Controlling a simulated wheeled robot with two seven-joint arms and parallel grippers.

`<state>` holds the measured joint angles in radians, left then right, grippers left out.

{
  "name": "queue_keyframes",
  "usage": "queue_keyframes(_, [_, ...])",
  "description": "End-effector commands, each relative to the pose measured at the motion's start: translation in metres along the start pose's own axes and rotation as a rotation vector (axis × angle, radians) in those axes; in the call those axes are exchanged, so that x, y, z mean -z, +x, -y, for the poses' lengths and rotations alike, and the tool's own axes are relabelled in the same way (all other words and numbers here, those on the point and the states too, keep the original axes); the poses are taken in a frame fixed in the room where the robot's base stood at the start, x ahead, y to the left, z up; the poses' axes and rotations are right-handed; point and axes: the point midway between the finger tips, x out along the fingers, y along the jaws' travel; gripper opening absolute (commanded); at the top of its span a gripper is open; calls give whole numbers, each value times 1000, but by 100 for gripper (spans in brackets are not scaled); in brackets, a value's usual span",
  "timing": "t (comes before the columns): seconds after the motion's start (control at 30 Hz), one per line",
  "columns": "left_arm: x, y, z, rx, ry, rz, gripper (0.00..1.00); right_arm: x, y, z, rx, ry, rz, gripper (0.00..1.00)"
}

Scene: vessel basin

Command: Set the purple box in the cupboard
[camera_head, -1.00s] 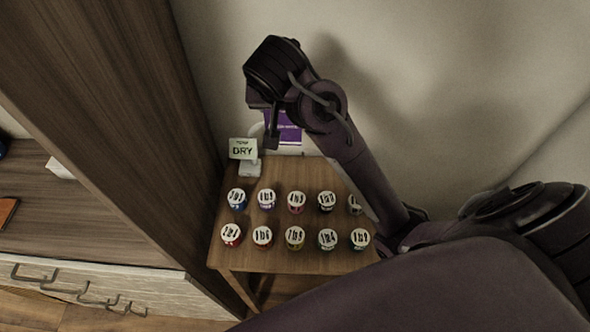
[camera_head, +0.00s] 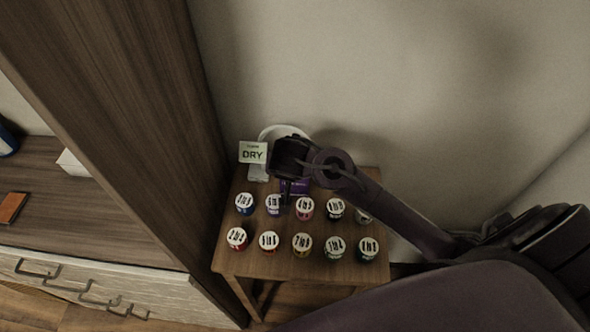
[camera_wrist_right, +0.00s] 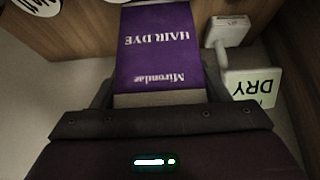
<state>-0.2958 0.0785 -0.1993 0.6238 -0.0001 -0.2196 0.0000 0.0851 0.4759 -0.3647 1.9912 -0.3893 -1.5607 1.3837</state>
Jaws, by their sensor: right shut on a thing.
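The purple box (camera_wrist_right: 158,50), printed "HAIR DYE", fills the upper middle of the right wrist view, between my gripper's fingers. In the head view only a purple part of it (camera_head: 299,186) shows beside my right gripper (camera_head: 287,194), which is shut on it and hides the rest. The box is over the back part of the small wooden table; I cannot tell whether it touches the top. A tall wooden unit with a shelf (camera_head: 85,215), perhaps the cupboard, stands at the left. My left gripper is not in view.
Several small jars with white labelled lids (camera_head: 302,243) stand in two rows on the small table (camera_head: 240,262). A "DRY" sign (camera_head: 253,153) stands at its back left. The unit's tall side panel (camera_head: 150,110) separates its shelf from the table.

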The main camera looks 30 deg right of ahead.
Motion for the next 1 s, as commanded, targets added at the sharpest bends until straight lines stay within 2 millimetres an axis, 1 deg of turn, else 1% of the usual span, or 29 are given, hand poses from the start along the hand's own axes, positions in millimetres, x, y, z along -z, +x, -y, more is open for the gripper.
queue_keyframes(0.03, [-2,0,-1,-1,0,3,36,-3,6,-1,-3,-2,-2,41])
queue_keyframes(0.13, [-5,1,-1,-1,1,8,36,-7,12,0,0,0,-2,41])
queue_keyframes(0.37, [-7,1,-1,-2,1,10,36,-7,12,0,1,2,-2,41])
queue_keyframes(0.5, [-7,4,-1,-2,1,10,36,-10,16,0,1,1,-1,41])
queue_keyframes(0.53, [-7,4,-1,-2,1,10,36,-10,16,0,0,1,-1,69])
queue_keyframes(0.7, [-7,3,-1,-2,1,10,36,-9,15,0,0,1,-1,90])
queue_keyframes(1.0, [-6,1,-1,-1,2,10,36,-8,13,0,0,1,-1,90])
